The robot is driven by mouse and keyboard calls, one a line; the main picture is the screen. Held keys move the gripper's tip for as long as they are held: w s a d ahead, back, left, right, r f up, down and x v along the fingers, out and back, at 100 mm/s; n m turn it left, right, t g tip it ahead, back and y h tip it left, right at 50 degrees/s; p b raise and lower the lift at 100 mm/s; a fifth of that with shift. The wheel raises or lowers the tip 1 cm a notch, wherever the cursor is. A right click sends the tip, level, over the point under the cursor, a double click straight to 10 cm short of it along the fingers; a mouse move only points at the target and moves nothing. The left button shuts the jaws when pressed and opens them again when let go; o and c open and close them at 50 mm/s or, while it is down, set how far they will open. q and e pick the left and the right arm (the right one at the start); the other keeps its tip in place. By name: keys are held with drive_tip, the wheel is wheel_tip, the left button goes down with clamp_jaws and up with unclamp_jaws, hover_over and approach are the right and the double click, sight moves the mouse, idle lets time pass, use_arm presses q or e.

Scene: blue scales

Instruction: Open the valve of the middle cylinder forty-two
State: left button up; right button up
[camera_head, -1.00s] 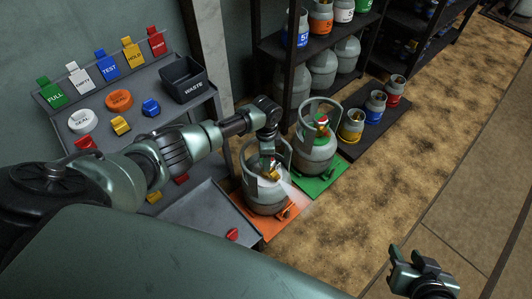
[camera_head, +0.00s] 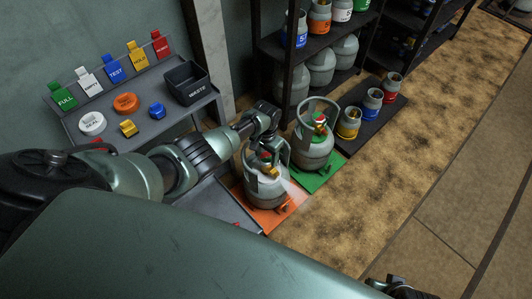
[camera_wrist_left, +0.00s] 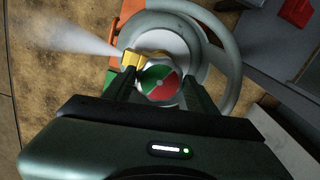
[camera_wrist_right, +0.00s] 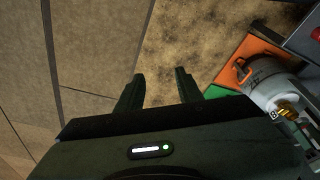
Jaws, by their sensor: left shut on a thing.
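A grey cylinder (camera_head: 266,190) with a collar handle stands upright on an orange scale (camera_head: 270,223). Its number is not readable in the head view. My left gripper (camera_wrist_left: 160,82) reaches down inside the collar, its fingers on both sides of the red, green and white valve wheel (camera_wrist_left: 165,80), shut on it. A pale jet (camera_wrist_left: 75,38) sprays from the brass outlet (camera_wrist_left: 131,60) beside the wheel. A second grey cylinder (camera_head: 313,148) with a red and green wheel stands on a green scale (camera_head: 322,175). My right gripper (camera_wrist_right: 159,76) is open and empty above the floor.
A grey bench at the left holds coloured tags, a SEAL disc (camera_head: 92,123), an orange disc (camera_head: 126,103) and a black WASTE bin (camera_head: 187,81). Shelves with cylinders stand behind. A dark low platform (camera_head: 366,125) holds three small cylinders. The floor at the right is clear.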

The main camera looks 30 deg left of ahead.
sight(266, 158)
use_arm(q)
drive_tip(key=shift+d+n+p, duration=0.1)
drive_tip(key=shift+n+p, duration=0.35)
drive_tip(key=shift+n, duration=1.15)
use_arm(e)
drive_tip(key=shift+s+f, duration=0.15)
drive_tip(key=shift+f, duration=1.75)
use_arm(q)
drive_tip(key=o, duration=1.4)
drive_tip(key=shift+r, duration=0.2)
wheel_tip(266, 158, up, 6)
drive_tip(key=p, duration=0.4)
drive_tip(key=shift+r, duration=0.25)
drive_tip(key=shift+r+p, duration=0.3)
use_arm(e)
drive_tip(key=s+f, duration=0.4)
drive_tip(key=f, duration=0.2)
drive_tip(key=s+d+f+g, duration=0.1)
drive_tip(key=s+f, duration=0.2)
drive_tip(key=f, duration=0.4)
drive_tip(key=shift+s+f, duration=0.3)
drive_tip(key=shift+s, duration=0.05)
